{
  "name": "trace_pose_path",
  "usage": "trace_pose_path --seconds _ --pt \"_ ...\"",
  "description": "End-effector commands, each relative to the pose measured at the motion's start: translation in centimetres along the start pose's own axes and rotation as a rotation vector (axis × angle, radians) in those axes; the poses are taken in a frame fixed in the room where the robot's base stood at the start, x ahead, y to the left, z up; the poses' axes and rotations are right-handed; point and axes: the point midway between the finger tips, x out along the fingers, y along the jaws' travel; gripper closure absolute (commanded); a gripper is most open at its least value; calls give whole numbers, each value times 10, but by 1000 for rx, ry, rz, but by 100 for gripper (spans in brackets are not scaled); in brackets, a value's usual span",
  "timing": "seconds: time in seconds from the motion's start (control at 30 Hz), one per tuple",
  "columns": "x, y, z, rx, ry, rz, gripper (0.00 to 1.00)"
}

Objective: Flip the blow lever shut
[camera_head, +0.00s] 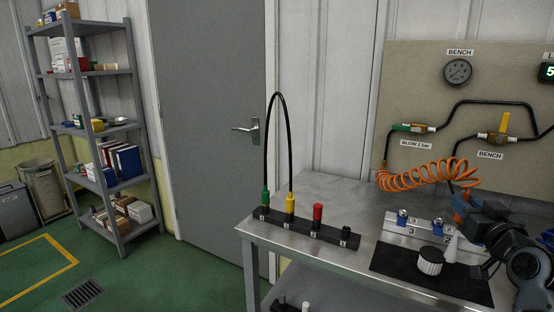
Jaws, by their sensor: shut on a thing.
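The blow valve (420,128) is on the beige panel, above the label "BLOW 2 bar". Its green lever (402,127) appears to lie level, along the pipe. A second valve, labelled "BENCH", has a yellow lever (505,122) standing upright. My gripper (464,212) is at the right, low over the bench and well below the blow lever, not touching it. It is shut on a blue tool (484,209) that seems to be at the end of the coiled orange hose (425,175). The fingertips are small and partly hidden.
The metal bench (345,198) bears a black socket strip (330,232) with a black cable looping up, a numbered grey block (400,232), a black mat (395,262), a white ribbed knob (430,262) and a white cone (450,249). A gauge (458,72) is above the valves.

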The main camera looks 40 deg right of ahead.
Motion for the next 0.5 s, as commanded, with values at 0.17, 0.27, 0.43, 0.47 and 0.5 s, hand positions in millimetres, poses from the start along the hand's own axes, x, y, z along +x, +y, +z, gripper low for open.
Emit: trace_pose_path --seconds 0.17,0.27,0.43,0.47,0.5 --pt "-7 -21 11 0 -2 -35 100" --pt "-12 -36 20 0 -2 -60 100" --pt "-24 -67 38 0 -3 -112 100" --pt "-26 -75 42 0 -5 -126 100" --pt "-30 -87 48 -1 -5 -144 100"
